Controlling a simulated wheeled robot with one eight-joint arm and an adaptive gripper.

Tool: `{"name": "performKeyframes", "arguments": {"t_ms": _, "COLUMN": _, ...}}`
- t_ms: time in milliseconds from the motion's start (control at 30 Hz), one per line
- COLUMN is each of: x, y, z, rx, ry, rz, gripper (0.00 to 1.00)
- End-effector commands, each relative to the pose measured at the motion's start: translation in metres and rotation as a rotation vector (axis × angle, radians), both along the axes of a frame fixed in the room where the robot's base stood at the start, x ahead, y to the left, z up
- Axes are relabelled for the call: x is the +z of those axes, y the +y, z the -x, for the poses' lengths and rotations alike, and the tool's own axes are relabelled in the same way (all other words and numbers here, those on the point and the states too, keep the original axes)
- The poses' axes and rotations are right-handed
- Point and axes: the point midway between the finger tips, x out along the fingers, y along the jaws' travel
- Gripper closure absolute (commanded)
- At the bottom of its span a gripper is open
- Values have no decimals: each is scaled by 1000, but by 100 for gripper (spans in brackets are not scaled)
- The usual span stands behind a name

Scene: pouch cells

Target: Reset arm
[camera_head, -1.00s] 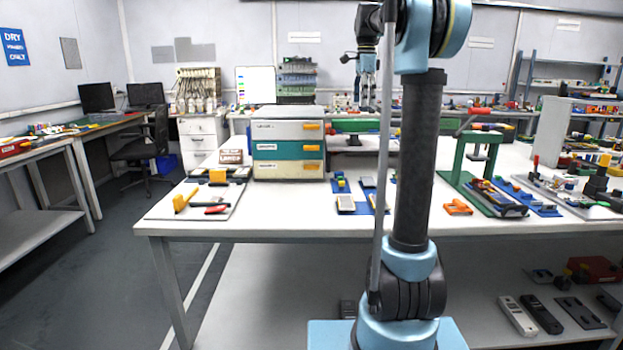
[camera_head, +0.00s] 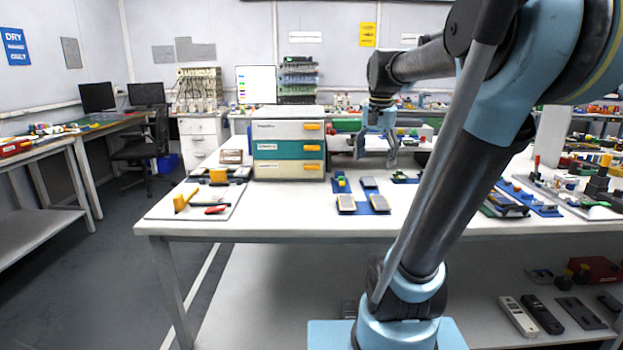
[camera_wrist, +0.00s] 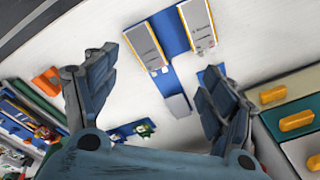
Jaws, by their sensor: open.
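My gripper (camera_head: 375,157) hangs over the white table (camera_head: 270,225) in the head view, pointing down, with its fingers apart and nothing between them. In the wrist view my gripper (camera_wrist: 155,105) shows two spread dark blue fingers. Beyond them lie two pouch cells on blue plates, a left cell (camera_wrist: 146,46) and a right cell (camera_wrist: 198,22). In the head view these cells (camera_head: 346,203) (camera_head: 379,202) lie flat near the table's front edge, left of my arm. My gripper is above and behind them, not touching them.
A three-drawer cabinet (camera_head: 288,147) with orange handles stands left of my gripper. A white board (camera_head: 160,208) with yellow and red tools lies at the front left. My arm hides part of the table's right side, where several fixtures stand. Bare tabletop lies in front of the cabinet.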

Motion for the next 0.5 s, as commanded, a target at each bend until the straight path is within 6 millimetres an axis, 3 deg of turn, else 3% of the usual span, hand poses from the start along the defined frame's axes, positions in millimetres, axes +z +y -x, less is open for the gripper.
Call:
{"name": "performKeyframes", "arguments": {"t_ms": 200, "x": -63, "y": 0, "z": 62, "rx": 207, "ry": -25, "rz": 25, "gripper": 24}}
{"name": "performKeyframes", "arguments": {"t_ms": 500, "x": -154, "y": 0, "z": 134, "rx": 481, "ry": -58, "rz": 67, "gripper": 24}}
